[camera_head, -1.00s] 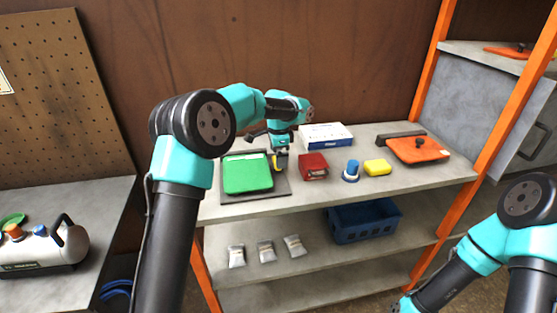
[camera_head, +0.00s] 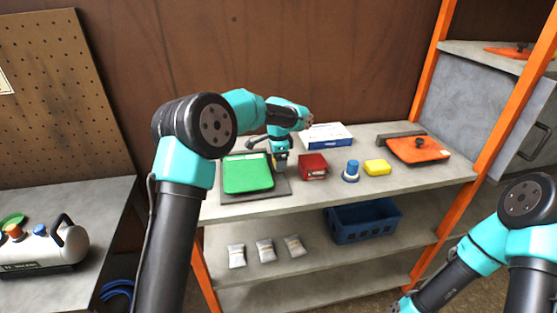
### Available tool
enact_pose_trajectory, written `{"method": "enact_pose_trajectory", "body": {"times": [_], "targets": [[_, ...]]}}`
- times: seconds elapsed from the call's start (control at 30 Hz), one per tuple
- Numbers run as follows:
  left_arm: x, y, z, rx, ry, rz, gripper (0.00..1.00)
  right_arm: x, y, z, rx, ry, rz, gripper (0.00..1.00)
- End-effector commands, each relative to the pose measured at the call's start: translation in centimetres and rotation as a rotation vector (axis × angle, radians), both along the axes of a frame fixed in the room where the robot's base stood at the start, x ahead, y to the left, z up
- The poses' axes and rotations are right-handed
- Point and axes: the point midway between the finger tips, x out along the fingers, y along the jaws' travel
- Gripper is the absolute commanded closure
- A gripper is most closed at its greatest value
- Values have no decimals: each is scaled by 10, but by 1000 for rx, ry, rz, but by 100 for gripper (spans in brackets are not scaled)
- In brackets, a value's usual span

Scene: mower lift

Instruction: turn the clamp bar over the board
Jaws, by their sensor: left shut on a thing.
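The green board (camera_head: 247,173) lies flat on a dark base plate (camera_head: 250,197) at the left end of the upper shelf. My left gripper (camera_head: 281,167) points down at the board's right edge. It is shut on a small part there, apparently the clamp bar, which its jaws mostly hide. I cannot tell the bar's exact angle. My right arm reaches in at the lower right; its gripper is out of the picture.
A red box (camera_head: 313,167), a blue-capped item (camera_head: 351,171) and a yellow block (camera_head: 377,167) stand right of the board. A blue and white box (camera_head: 327,137) is behind. An orange plate (camera_head: 417,149) lies far right. The shelf front is clear.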

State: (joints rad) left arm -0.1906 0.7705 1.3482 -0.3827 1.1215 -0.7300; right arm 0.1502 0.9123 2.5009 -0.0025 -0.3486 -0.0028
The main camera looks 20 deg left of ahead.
Motion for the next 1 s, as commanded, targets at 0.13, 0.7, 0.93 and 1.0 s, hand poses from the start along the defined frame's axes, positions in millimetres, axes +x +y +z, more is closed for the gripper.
{"method": "enact_pose_trajectory", "body": {"times": [0.13, 0.7, 0.93, 1.0], "targets": [[0, 0, 0, 0, 0, 1, 47, 0, 0, 0, 0, 0, 0, 57], [1, 1, 0, 1, 1, 205, 47, 0, 0, 0, 0, 0, 0, 57], [2, 2, 0, 1, 1, 403, 47, 0, 0, 0, 0, 0, 0, 57], [2, 2, 0, 1, 1, 470, 47, 0, 0, 0, 0, 0, 0, 57]]}}
